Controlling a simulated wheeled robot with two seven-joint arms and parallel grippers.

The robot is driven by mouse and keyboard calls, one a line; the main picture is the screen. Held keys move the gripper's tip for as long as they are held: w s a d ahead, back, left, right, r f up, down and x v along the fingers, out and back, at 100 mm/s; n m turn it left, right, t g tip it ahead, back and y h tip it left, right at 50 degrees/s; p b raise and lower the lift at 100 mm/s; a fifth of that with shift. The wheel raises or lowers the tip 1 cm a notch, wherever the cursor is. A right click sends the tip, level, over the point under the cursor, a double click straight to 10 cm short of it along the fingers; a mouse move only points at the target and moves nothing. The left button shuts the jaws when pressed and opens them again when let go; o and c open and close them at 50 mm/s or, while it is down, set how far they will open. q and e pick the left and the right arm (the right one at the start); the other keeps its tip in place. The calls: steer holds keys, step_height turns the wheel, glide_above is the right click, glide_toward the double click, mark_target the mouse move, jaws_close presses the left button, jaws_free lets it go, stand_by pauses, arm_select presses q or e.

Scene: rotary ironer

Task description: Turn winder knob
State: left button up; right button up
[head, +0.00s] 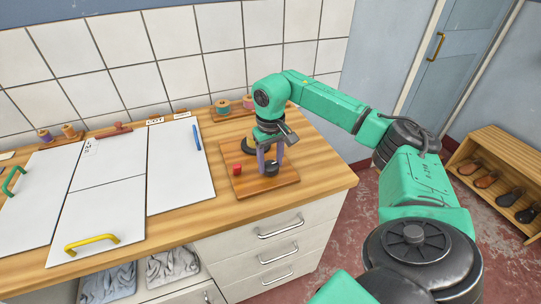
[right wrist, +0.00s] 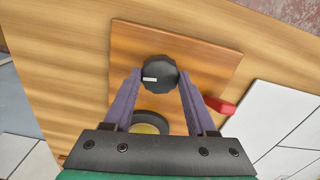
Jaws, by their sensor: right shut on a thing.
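The winder knob (right wrist: 159,68) is a round black knob with a short white mark on its left part in the right wrist view. It stands on a wooden board (right wrist: 210,63) on the counter; in the head view the knob (head: 271,168) sits near the board's front right. My right gripper (right wrist: 160,80) is shut on the knob, one purple finger on each side. In the head view the right gripper (head: 269,157) points down over the board and its fingers partly hide the knob. My left gripper is not in view.
A red block (head: 237,171) and a dark round part with a yellow centre (right wrist: 149,127) are on the board close to the fingers. White panels (head: 181,165) lie to the left, one with a blue pen (head: 196,138). Thread spools (head: 222,106) stand behind.

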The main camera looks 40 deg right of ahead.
steer(key=shift+w+r, duration=0.1)
steer(key=shift+r, duration=0.1)
stand_by(0.3)
steer(key=o, duration=1.4)
steer(key=shift+f, duration=0.1)
